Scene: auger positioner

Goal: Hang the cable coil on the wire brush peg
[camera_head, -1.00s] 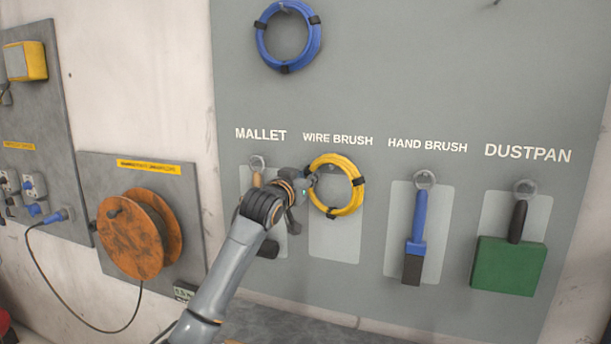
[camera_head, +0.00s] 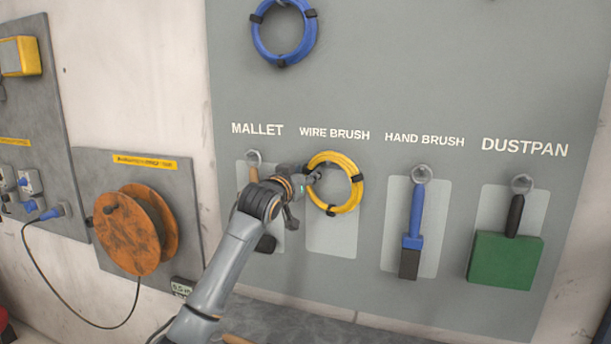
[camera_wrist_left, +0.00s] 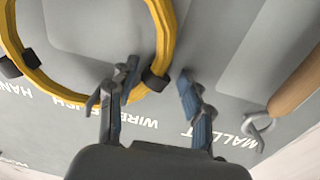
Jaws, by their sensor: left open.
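The yellow cable coil (camera_head: 334,211) with black bands is upright against the grey board, just under the WIRE BRUSH label (camera_head: 334,134), in front of a pale empty outline. I cannot make out the wire brush peg, so its contact with the coil is not clear. My left gripper (camera_head: 316,176) is at the coil's left edge. In the left wrist view the gripper (camera_wrist_left: 157,84) is open, and a black-banded stretch of the coil (camera_wrist_left: 167,30) shows between its fingers. I cannot tell whether a finger touches it. My right gripper is not in view.
The mallet (camera_head: 267,242) hangs close by on the left, partly behind my left wrist. The hand brush (camera_head: 413,242) and dustpan (camera_head: 505,260) hang to the right. A blue coil (camera_head: 258,40) hangs above. An orange reel (camera_head: 127,235) is at left.

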